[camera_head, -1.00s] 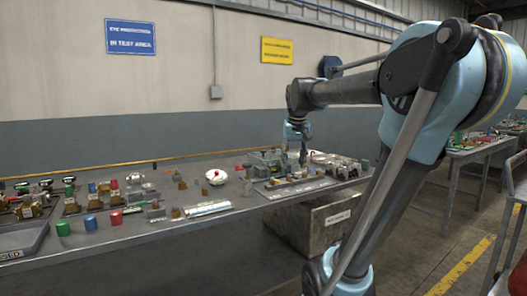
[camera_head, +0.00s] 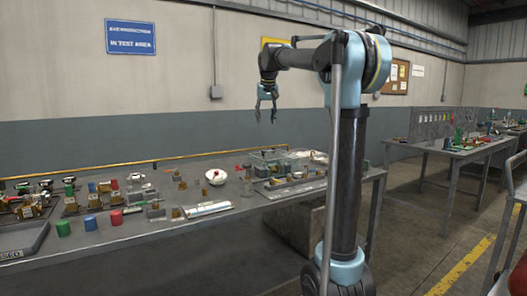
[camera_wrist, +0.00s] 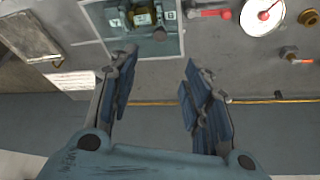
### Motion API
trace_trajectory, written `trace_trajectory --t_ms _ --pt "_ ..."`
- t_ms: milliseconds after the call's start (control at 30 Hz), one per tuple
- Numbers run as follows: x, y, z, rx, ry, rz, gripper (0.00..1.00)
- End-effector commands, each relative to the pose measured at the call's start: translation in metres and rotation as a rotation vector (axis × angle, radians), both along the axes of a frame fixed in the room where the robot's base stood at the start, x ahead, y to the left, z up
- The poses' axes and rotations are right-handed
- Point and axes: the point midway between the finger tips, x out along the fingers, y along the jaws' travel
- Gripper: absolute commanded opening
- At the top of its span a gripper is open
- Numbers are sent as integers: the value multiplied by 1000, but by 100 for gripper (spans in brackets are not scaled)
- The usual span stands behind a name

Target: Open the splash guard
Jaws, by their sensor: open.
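The splash guard looks to be the clear, greenish box-like cover (camera_head: 272,157) at the back of the bench in the head view. In the wrist view a clear cover (camera_wrist: 172,46) shows at the top, over a fixture with a yellowish part. A red handle (camera_wrist: 212,13) sticks out at its right side. Whether the guard is shut or ajar I cannot tell. My gripper (camera_head: 266,118) is open and empty, raised well above the bench, apart from the guard. Its two spread fingers also show in the wrist view (camera_wrist: 160,76).
A white round dish with a red knob (camera_head: 216,176) stands left of the guard. A flat panel with several small parts (camera_head: 292,186) lies in front. Red, green and blue cylinders (camera_head: 90,222) stand at the left. A yellow rail (camera_head: 140,163) runs along the bench's back. The air above is free.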

Motion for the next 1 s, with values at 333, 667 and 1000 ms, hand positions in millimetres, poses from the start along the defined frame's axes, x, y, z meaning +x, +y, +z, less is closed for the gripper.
trace_trajectory --t_ms 333,667,1000 --pt "21 2 -52 0 0 -1 44" --pt "43 4 -106 0 0 -1 44" --pt "60 6 -147 0 0 -1 44"
